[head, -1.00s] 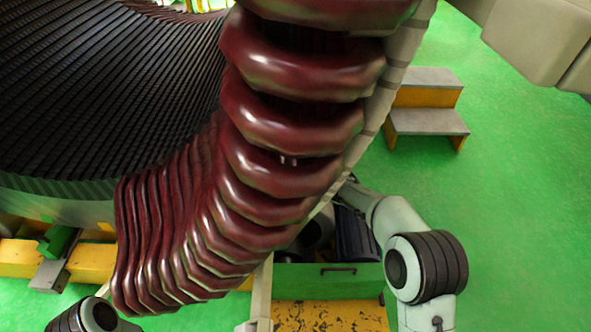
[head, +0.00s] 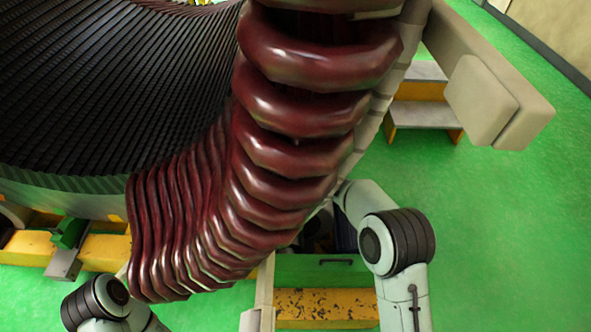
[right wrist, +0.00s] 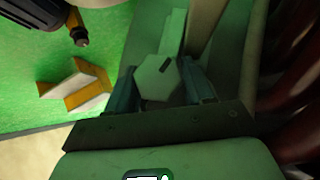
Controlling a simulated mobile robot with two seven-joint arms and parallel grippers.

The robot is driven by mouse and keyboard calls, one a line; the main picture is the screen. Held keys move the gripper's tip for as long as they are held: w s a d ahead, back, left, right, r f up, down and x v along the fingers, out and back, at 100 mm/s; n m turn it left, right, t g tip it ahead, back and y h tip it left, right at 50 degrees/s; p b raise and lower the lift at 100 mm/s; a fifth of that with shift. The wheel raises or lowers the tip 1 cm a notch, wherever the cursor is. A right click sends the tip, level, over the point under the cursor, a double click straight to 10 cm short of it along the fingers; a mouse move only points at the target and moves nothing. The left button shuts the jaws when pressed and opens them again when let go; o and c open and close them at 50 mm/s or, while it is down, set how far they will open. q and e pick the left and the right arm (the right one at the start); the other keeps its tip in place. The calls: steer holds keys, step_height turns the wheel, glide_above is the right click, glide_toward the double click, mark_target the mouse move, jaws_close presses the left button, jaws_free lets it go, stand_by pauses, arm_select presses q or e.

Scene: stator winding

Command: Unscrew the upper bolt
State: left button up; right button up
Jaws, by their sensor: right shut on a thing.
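In the right wrist view, a pale green-grey six-sided bolt head (right wrist: 157,78) with a short dark slot sits between the two dark fingers of my right gripper (right wrist: 158,88). The fingers are shut on its sides. A narrow pale bar runs away behind it. Whether this is the upper bolt cannot be told from this view alone. In the head view, my right arm goes behind the dark red coils (head: 285,150), which hide its gripper and the bolt. My left arm shows at the bottom left, but its gripper is out of sight.
The large dark ribbed stator (head: 90,100) fills the upper left. Yellow-and-grey steps (head: 425,115) stand on the green floor, also in the wrist view (right wrist: 80,88). A beige beam (head: 525,110) juts out at upper right. A green box (head: 320,269) stands under the coils.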

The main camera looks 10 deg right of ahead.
steer(key=shift+h, duration=0.3)
steer(key=o, duration=1)
steer(key=shift+c, duration=0.2)
steer(key=b+v, duration=0.2)
steer(key=v, duration=0.5)
steer(key=shift+r, duration=0.25)
steer(key=shift+s, duration=0.15)
